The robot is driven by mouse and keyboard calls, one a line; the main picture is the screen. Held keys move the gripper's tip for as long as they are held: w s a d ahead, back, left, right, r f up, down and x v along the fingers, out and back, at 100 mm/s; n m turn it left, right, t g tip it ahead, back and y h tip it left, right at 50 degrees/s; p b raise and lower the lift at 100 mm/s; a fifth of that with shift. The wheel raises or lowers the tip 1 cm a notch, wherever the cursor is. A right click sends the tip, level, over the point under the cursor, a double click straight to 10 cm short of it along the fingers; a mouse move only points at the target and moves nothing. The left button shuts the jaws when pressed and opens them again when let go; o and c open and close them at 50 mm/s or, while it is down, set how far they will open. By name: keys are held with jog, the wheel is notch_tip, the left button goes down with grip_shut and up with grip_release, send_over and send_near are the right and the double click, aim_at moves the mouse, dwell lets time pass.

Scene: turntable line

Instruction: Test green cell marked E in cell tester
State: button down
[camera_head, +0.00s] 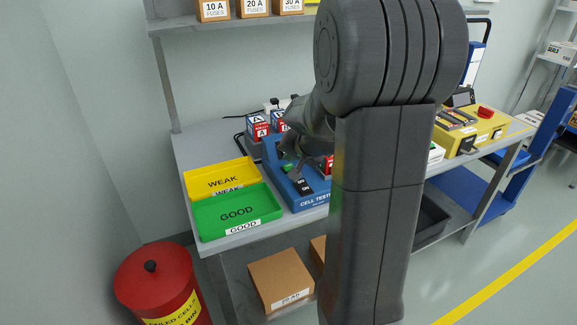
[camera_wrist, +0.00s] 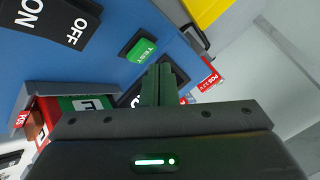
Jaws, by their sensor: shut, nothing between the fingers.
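The blue cell tester (camera_head: 312,200) stands on the bench, partly hidden behind my arm. Its green TEST button (camera_wrist: 141,50) and black ON/OFF rocker (camera_wrist: 50,22) show in the wrist view; the button also shows in the head view (camera_head: 288,168). A green cell marked E (camera_wrist: 88,103) lies in a recess of the tester at the lower left of the wrist view, partly hidden by my gripper's body. My gripper (camera_wrist: 164,72) is shut and empty, its fingertips close beside the TEST button. I cannot tell whether they touch it. A dark panel behind the fingers is mostly covered.
A yellow WEAK tray (camera_head: 222,179) and a green GOOD tray (camera_head: 238,212) sit left of the tester. A red bin (camera_head: 158,282) is on the floor at left. A yellow unit (camera_head: 470,135) stands right of my arm.

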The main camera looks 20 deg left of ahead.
aim_at(290, 168)
jog(key=shift+f, duration=0.2)
jog(key=shift+f+b, duration=0.25)
jog(key=shift+b, duration=0.25)
jog(key=shift+f+b, duration=0.5)
jog(key=shift+b, duration=0.05)
dwell(0.6)
jog(key=shift+r, duration=0.1)
jog(key=shift+r+p, duration=0.7)
jog(key=shift+r, duration=0.1)
notch_tip(290, 168, up, 5)
jog(key=p, duration=0.4)
jog(key=shift+r, duration=0.1)
dwell(0.8)
